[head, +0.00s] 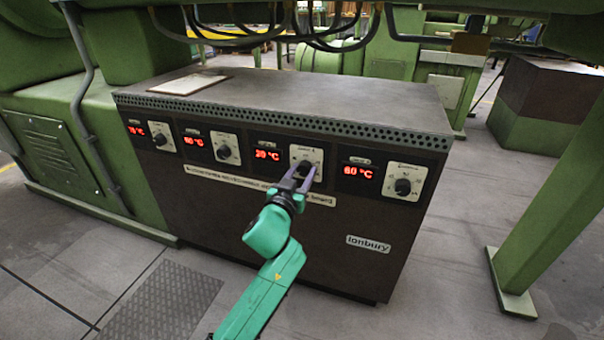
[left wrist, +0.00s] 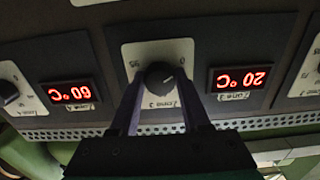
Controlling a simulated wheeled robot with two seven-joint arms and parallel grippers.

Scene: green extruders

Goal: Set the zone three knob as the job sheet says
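The zone three knob (head: 304,168) is a dark round knob on a white dial plate, third from the left on the brown cabinet. The red display (head: 267,155) beside it reads 20 °C. My left gripper (head: 302,174) reaches it from the front, with one finger on each side. In the left wrist view, which is upside down, the knob (left wrist: 160,78) sits between the fingertips, which appear to touch its sides. The job sheet (head: 188,84) seems to be the pale board lying on the cabinet top; its writing is too small to read. My right gripper is out of view.
Other knobs sit on either side: the zone four knob (head: 403,187) with a 60 °C display, and zone two (head: 224,152) and zone one (head: 160,139) knobs to the left. Cables (head: 330,40) hang above the cabinet. A green post (head: 550,220) stands at right. Floor in front is open.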

